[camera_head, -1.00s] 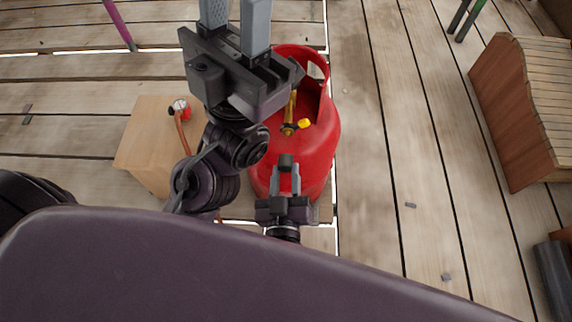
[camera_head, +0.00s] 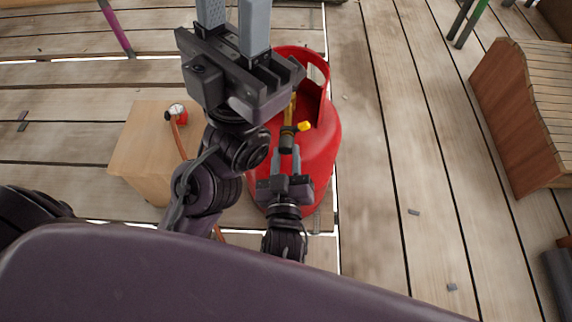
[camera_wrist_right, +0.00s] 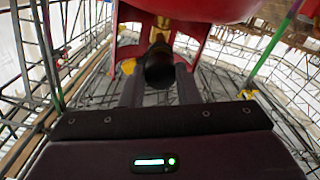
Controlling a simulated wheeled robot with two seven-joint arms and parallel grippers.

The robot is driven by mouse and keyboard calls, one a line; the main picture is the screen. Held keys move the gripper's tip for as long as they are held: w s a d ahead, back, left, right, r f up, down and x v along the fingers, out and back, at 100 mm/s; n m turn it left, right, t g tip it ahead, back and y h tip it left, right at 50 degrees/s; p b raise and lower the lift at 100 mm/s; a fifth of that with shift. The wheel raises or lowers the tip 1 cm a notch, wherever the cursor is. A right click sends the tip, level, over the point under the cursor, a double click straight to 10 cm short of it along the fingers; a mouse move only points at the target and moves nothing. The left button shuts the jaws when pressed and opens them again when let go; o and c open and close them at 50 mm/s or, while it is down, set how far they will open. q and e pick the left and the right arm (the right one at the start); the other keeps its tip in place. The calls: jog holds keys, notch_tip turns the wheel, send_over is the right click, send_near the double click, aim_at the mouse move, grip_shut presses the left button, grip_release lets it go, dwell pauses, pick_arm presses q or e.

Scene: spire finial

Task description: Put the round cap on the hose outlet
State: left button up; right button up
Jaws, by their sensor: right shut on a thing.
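The round cap (camera_head: 287,141) is a short black cylinder between the fingertips of my right gripper (camera_head: 287,154). In the right wrist view the cap (camera_wrist_right: 160,68) fills the gap between the two fingers. It faces the brass hose outlet (camera_head: 289,126) of the valve on the red gas cylinder (camera_head: 320,150). The cap's far end hides the outlet's mouth, so I cannot tell whether they touch. My left gripper (camera_head: 234,14) is open and empty, high at the top of the head view.
A wooden block (camera_head: 140,145) at the left carries a red and black regulator (camera_head: 177,112) with an orange hose (camera_head: 180,142). A slatted wooden box (camera_head: 510,120) stands at the right. Bare planks (camera_head: 390,190) lie between it and the cylinder.

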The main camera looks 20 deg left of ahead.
jog(key=shift+w, duration=0.1)
jog(key=shift+f+p, duration=0.15)
jog(key=shift+p, duration=0.2)
dwell(0.8)
dwell(0.7)
jog(key=shift+p, duration=0.45)
dwell(0.4)
jog(key=shift+p, duration=0.4)
jog(key=shift+w+a, duration=0.15)
jog(key=shift+w, duration=0.35)
dwell(0.4)
